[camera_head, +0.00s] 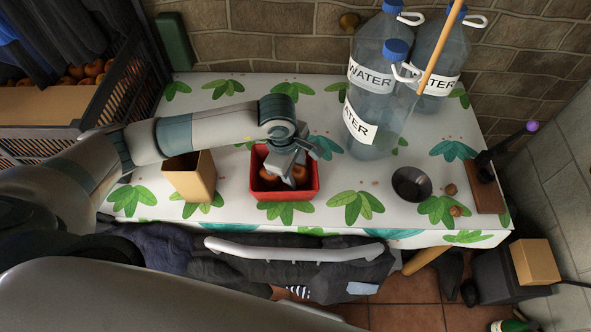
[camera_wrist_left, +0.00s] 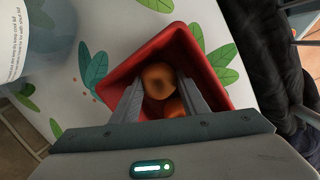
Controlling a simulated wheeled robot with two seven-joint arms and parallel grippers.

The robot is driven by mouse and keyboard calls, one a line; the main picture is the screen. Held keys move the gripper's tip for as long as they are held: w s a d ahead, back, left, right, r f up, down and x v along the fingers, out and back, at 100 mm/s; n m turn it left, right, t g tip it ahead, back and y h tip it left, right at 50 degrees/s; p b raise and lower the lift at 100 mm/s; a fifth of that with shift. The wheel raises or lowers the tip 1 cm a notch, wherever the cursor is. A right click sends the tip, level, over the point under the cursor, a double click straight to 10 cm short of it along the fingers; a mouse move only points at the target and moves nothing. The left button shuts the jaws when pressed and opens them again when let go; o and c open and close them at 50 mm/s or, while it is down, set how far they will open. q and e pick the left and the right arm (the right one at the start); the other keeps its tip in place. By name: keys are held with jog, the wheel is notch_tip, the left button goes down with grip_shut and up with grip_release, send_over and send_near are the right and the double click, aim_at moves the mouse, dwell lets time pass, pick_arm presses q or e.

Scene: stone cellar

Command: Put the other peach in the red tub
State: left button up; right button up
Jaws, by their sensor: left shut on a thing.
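The red tub (camera_head: 285,194) stands on the leaf-patterned table, with orange-red peaches inside; its wall also shows in the left wrist view (camera_wrist_left: 205,68). My left gripper (camera_head: 291,172) reaches down into the tub from above. In the left wrist view its fingers (camera_wrist_left: 160,98) are shut on a peach (camera_wrist_left: 158,79), which is inside the tub's rim. I cannot tell whether the held peach touches the tub floor. My right gripper is not in view.
A tan box (camera_head: 190,178) stands left of the tub. Large water bottles (camera_head: 371,120) stand behind it to the right. A dark cup (camera_head: 411,184), walnuts (camera_head: 455,211) and a brown board (camera_head: 486,190) are at the right. Dark cloth (camera_head: 290,270) hangs in front.

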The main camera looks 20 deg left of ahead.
aim_at(296, 171)
pick_arm(q)
jog(key=o, duration=1.1)
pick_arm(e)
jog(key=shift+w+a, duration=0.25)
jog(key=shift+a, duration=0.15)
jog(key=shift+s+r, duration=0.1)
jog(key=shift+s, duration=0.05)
